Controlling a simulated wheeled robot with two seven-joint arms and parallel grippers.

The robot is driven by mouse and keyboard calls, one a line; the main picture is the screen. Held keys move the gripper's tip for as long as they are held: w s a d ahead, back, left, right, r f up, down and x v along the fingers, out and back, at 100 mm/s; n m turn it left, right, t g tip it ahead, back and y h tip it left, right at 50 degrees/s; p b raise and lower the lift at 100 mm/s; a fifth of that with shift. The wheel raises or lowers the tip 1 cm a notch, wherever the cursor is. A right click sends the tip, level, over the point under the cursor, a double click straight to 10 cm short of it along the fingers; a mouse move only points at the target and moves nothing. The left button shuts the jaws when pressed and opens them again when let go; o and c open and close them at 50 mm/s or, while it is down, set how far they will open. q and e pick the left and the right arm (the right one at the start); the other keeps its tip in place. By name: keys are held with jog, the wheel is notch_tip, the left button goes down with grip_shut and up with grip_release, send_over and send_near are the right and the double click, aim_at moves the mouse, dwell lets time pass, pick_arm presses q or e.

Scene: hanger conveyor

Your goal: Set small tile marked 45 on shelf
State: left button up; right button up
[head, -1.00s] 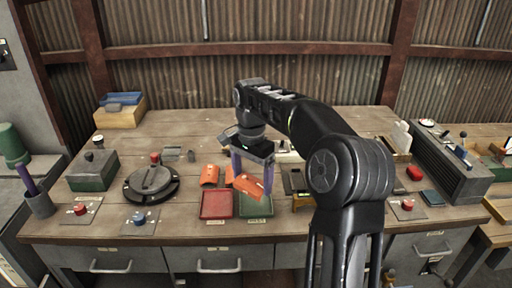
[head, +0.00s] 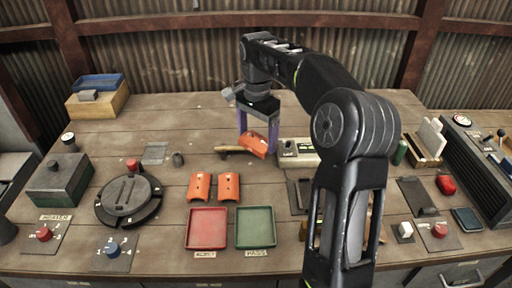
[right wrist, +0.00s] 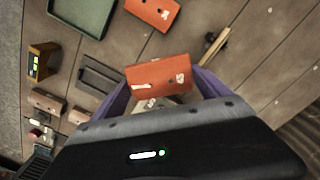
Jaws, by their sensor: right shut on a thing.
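My right gripper (head: 257,146) is shut on an orange tile (head: 253,145), held tilted near the back middle of the bench. The tile also shows between the fingers in the right wrist view (right wrist: 158,78), with white marks too small to read surely. Two similar orange tiles, left (head: 200,187) and right (head: 229,186), lie on the bench behind the trays. A narrow wooden piece (head: 228,150) lies just left of the held tile; I cannot tell whether it is the shelf. My left gripper is out of view.
A red tray (head: 207,228) and a green tray (head: 255,228) stand at the front. A pale device (head: 298,149) is close right of the gripper. A round black fixture (head: 128,201) stands left.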

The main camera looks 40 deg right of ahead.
jog(key=shift+s, duration=0.1)
send_over(257, 173)
jog(key=shift+f, duration=3.15)
notch_tip(257, 173, down, 4)
jog(key=shift+d+r+p, duration=0.1)
jog(key=shift+r+p, duration=0.1)
jog(key=shift+p, duration=0.1)
jog(key=shift+f, duration=0.15)
jog(key=shift+f, duration=0.15)
jog(key=o, duration=1.3)
jog(key=shift+c, duration=0.2)
